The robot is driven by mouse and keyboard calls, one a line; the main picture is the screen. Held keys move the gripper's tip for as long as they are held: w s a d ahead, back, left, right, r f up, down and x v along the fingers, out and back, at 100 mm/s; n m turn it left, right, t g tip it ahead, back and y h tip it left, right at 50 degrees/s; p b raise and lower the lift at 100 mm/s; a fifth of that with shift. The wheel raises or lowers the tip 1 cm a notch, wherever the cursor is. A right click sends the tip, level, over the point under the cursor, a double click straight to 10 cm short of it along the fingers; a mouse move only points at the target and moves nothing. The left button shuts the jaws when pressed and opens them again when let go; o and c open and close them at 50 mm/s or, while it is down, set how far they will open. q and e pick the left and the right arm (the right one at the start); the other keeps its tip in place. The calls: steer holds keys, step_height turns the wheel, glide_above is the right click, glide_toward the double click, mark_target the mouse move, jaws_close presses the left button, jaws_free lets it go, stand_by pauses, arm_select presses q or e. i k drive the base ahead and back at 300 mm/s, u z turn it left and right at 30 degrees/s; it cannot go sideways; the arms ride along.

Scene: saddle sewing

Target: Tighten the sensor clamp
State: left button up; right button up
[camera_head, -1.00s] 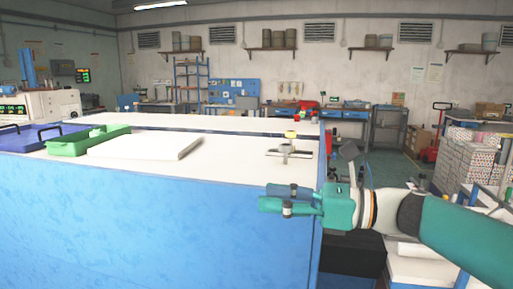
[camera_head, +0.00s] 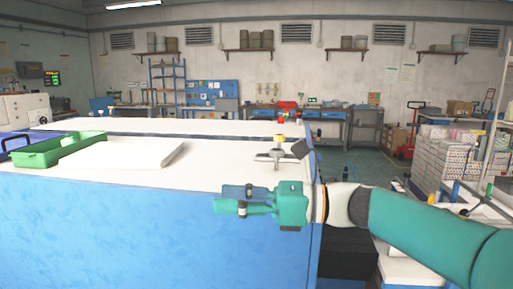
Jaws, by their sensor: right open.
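A small grey metal clamp with a yellow knob on top (camera_head: 277,156) stands on the white tabletop (camera_head: 225,178) near its right end. I take it to be the sensor clamp. My right gripper (camera_head: 230,199) is teal and reaches in from the right, in front of the table's near edge. Its fingers point left, with a gap between them and nothing seen in it. In the picture it is below and left of the clamp, apart from it. My left gripper is not in view.
A green tray (camera_head: 45,157) and a white flat panel (camera_head: 125,153) lie on the table's left part. A blue case (camera_head: 15,145) is at the far left. Stacked boxes (camera_head: 450,165) stand at the right. The tabletop between panel and clamp is clear.

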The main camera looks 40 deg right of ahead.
mark_target(277, 153)
steer(key=u, duration=0.3)
steer(key=i, duration=0.35)
steer(key=z, duration=1.6)
steer(key=i, duration=0.5)
steer(key=u, duration=0.15)
